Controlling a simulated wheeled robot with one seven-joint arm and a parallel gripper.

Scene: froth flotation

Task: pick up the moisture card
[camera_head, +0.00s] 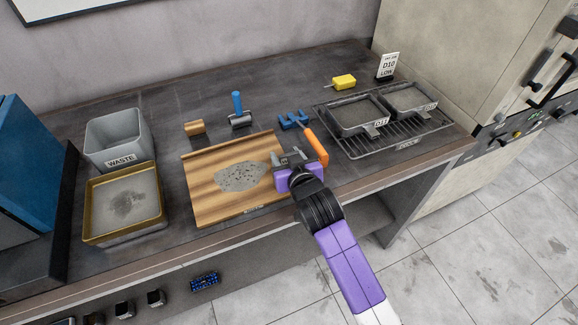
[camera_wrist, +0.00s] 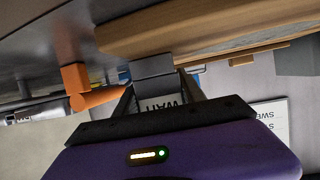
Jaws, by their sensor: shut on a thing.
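My gripper (camera_head: 294,157) is low over the bench, at the right edge of the wooden board. It is shut on a small grey and white piece that I take for the moisture card. In the wrist view the card (camera_wrist: 160,103) sits between the fingers, with dark lettering on a pale face. A grey block (camera_wrist: 152,66) shows just past the fingertips. The fingers hide much of the card in both views, and I cannot tell whether it touches the bench.
An orange-handled tool (camera_head: 316,146) lies close to my gripper's right. The wooden board (camera_head: 205,205) with grey powder is at left. Beyond are a blue rack (camera_head: 293,121), a wire rack (camera_head: 380,147) with two trays, and a white D10 sign (camera_head: 389,64).

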